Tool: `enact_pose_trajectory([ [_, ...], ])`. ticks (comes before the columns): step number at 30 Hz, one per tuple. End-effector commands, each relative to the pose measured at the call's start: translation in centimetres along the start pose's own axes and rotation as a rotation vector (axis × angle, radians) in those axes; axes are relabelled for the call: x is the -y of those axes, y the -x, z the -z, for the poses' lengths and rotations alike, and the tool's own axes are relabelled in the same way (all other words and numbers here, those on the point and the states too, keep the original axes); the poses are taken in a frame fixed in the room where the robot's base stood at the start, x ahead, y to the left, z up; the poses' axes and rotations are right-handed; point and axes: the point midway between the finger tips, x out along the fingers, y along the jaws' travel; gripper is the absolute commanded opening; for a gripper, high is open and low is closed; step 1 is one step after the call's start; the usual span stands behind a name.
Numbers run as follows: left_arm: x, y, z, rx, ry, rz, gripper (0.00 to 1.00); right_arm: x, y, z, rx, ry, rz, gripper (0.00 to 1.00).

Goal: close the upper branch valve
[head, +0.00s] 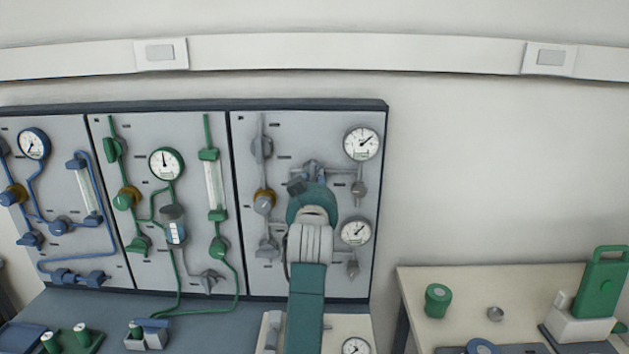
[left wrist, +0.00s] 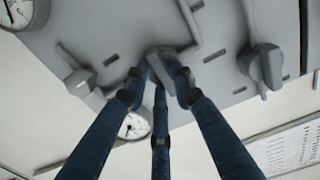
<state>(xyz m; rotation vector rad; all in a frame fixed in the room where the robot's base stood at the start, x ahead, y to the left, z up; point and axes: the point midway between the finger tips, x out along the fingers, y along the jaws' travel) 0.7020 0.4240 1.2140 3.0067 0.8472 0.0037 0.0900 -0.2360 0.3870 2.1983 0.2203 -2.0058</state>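The right panel (head: 246,140) carries grey valves and pipework. My left gripper (head: 311,172) is in front of its upper middle part, and my teal and white wrist hides what lies behind it. In the left wrist view, the three dark blue fingers (left wrist: 158,78) surround a grey valve handle (left wrist: 163,64), with fingertips close on its sides. I cannot tell whether they press on it. Another grey valve handle (left wrist: 80,80) is left of the fingers, and one more grey valve (left wrist: 264,66) is to the right. My right gripper is not in view.
Two round gauges, upper (head: 361,143) and lower (head: 355,232), sit right of my left arm. A grey valve (head: 262,148) and a yellow-collared knob (head: 264,200) are to its left. A side table (head: 408,283) holds a green jar (head: 437,300). Bare wall lies right of the panels.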

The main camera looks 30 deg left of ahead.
Motion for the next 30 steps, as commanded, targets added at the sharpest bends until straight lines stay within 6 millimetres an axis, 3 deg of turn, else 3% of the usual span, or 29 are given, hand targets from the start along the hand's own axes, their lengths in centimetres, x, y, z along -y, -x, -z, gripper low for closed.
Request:
enact_pose_trajectory([
  [12, 0.0, 0.0, 0.6, -0.004, -0.002, 0.001, 0.39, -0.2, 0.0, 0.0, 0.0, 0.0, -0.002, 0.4],
  [24, -0.1, 0.0, 7.7, -0.005, 0.001, 0.0, 0.39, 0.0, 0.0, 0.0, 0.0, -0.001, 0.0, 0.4],
  [30, -0.2, 0.0, 9.7, -0.001, -0.002, 0.0, 0.39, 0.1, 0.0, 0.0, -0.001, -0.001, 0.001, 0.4],
])
